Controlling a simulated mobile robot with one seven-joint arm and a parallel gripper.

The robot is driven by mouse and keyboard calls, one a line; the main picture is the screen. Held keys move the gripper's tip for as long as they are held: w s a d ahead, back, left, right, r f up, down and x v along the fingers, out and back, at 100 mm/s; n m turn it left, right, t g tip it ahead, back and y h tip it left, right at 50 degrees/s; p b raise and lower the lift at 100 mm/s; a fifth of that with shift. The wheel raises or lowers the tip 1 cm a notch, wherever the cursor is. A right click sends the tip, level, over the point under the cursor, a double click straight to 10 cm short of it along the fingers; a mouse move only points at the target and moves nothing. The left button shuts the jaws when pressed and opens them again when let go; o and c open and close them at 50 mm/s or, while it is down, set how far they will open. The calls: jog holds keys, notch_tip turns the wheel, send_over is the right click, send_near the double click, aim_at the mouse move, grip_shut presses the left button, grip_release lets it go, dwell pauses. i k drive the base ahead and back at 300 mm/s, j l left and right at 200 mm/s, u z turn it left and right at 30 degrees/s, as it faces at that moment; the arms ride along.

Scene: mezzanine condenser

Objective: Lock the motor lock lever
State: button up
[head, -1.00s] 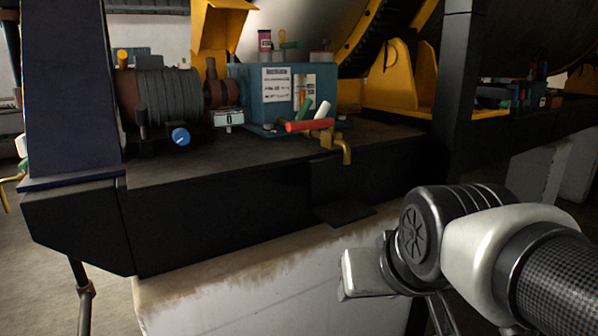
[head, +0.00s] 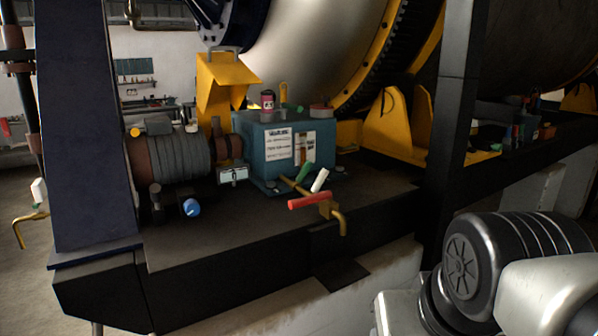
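A brown motor with grey ribs (head: 180,160) sits on the dark platform, left of a teal box (head: 285,150) with white labels. Several levers are near it: a red handle (head: 309,201) on a brass pipe (head: 341,222) at the platform's front edge, a white handle (head: 320,180) and a green handle (head: 305,172) just behind it. A small pale box with a latch (head: 232,175) is between motor and teal box. I cannot tell which part is the motor lock lever. My arm shows at the lower right, apart from all of these; my gripper's fingers are out of view.
A dark post (head: 459,120) stands right of the levers, close to my arm. The dark platform (head: 235,230) has bare room in front of the motor. A blue knob (head: 191,207) sits at its left. A large drum (head: 310,50) is behind.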

aim_at(155, 189)
jog(key=u, duration=1.25)
